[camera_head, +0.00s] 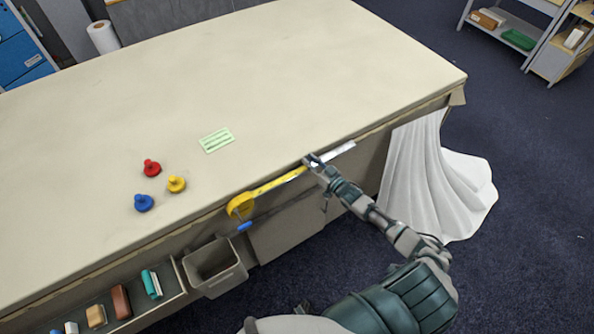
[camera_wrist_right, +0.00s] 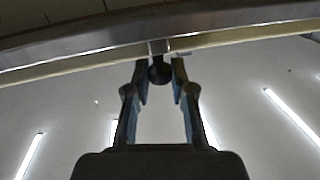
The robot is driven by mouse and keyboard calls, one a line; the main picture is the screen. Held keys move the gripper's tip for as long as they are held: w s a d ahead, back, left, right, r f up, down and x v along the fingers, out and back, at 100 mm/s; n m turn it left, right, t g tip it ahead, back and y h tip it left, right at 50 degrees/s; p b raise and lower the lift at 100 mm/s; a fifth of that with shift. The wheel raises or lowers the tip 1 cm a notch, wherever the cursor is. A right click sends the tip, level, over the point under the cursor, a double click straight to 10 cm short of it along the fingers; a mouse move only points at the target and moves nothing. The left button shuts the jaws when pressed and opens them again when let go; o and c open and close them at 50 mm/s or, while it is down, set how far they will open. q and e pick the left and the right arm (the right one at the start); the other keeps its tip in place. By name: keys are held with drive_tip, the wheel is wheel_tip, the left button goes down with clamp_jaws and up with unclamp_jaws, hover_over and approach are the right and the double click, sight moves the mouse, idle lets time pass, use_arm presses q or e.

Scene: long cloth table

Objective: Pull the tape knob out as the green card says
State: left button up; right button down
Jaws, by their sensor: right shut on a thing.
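The green card (camera_head: 216,140) lies flat on the table; its dark lines of writing are too small to read. A yellow tape case (camera_head: 239,207) sits at the table's front edge. A yellow tape (camera_head: 278,184) runs from it to the right along the edge, up to my right gripper (camera_head: 313,163). In the wrist view, the right gripper (camera_wrist_right: 160,76) has its fingers on either side of a dark round knob (camera_wrist_right: 160,71), under a metal rail, and is shut on it. The gripper partly hides the knob's place in the head view. My left gripper is not in view.
A pale strip (camera_head: 340,149) continues along the edge right of my gripper. Red (camera_head: 151,168), yellow (camera_head: 177,184) and blue (camera_head: 144,203) knobbed pieces stand on the table. A grey bin (camera_head: 214,268) and a shelf of small items hang below the edge. White cloth (camera_head: 425,185) drapes at right.

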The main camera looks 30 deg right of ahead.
drive_tip(key=shift+d+f, duration=0.15)
drive_tip(key=shift+d, duration=0.75)
drive_tip(key=c, duration=1.1)
unclamp_jaws()
drive_tip(key=shift+d+f, duration=0.1)
drive_tip(key=shift+o, duration=0.6)
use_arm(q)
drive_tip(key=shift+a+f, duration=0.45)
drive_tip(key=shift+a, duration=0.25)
use_arm(e)
drive_tip(key=s+d, duration=0.2)
drive_tip(key=s, duration=0.9)
drive_tip(key=shift+s+d, duration=0.2)
drive_tip(key=shift+s, duration=0.2)
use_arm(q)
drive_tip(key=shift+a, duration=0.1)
use_arm(e)
drive_tip(key=shift+a, duration=0.1)
